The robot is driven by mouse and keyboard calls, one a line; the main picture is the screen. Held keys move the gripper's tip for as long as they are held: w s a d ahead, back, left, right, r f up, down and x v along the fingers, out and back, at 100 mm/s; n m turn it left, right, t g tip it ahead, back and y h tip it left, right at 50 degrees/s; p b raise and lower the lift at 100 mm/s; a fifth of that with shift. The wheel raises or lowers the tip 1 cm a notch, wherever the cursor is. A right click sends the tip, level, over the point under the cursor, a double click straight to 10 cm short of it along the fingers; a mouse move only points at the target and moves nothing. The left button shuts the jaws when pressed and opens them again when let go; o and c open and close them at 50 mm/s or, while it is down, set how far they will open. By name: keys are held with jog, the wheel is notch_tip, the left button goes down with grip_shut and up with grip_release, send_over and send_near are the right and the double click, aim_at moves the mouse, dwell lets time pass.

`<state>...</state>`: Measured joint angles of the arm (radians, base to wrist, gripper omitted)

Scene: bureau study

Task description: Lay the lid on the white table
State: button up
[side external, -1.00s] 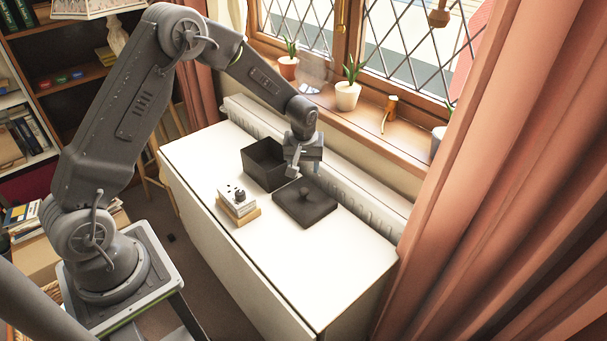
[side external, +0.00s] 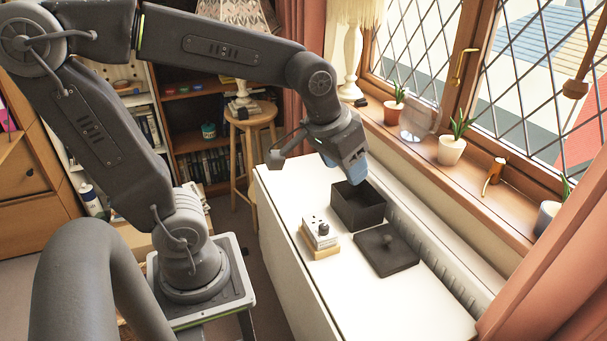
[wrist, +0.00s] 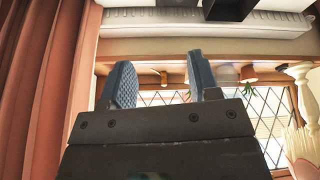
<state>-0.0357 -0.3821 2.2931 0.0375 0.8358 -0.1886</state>
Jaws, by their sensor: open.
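The lid (side external: 378,262) is a dark square plate with a round knob. It lies flat on the white table (side external: 300,292), knob up, in front of the box. The dark box (side external: 358,212) stands on the table with its top uncovered. Its dark side seems to show at the top edge of the wrist view (wrist: 230,9). My gripper (side external: 357,172) is raised above the box's back left side, apart from box and lid. The wrist view shows its two blue fingers (wrist: 163,82) spread, with nothing between them. The lid is not visible there.
A small stack (side external: 321,237) with a knob-like piece on top stands left of the lid. A radiator (side external: 430,248) runs along the table's far side, below the windowsill with potted plants (side external: 452,150). The table's near part is clear.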

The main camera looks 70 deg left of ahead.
jog(key=s+d+m+t, duration=0.1)
jog(key=s+m, duration=0.1)
jog(key=s, duration=0.6)
jog(key=shift+d+r, duration=0.25)
jog(key=shift+o, duration=0.2)
dwell(1.0)
